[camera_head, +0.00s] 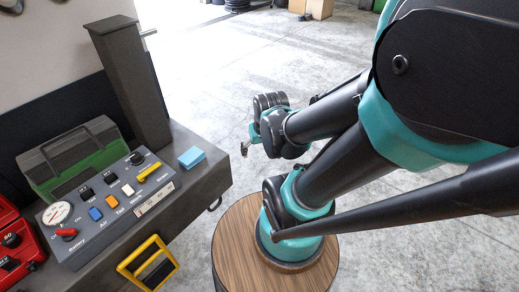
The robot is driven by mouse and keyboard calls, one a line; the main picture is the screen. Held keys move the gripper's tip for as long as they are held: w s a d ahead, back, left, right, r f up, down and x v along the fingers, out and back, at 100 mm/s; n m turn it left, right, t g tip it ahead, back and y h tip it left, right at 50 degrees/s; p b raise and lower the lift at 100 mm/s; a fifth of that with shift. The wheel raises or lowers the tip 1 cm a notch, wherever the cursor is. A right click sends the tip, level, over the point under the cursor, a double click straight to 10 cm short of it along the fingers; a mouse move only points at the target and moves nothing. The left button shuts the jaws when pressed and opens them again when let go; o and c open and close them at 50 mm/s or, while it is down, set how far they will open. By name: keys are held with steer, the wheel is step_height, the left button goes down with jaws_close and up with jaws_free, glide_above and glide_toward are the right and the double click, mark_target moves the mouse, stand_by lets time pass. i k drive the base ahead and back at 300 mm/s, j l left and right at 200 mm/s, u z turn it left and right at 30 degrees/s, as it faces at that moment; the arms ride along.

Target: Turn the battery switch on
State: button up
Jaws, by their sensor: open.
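The control panel (112,228) is a sloped grey box on the dark bench at the left. The battery switch (66,232) is a red handle at the panel's lower left, by the "Battery" label and just below a round white gauge (57,213). The handle lies roughly flat across the panel; the small markings around it are hard to read. My gripper (246,148) is small in this view, open, over the floor to the right of the bench. It is well apart from the panel and the switch and touches nothing.
Other panel controls include a yellow lever (155,171) and coloured rocker switches. A dark post (130,85) and a green-black toolbox (72,155) stand behind the panel. Blue blocks (192,157) lie to its right. A yellow-framed part (147,264) is in front. Red cases (12,250) stand left.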

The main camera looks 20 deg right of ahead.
mark_target(68, 235)
steer(key=u, duration=1.85)
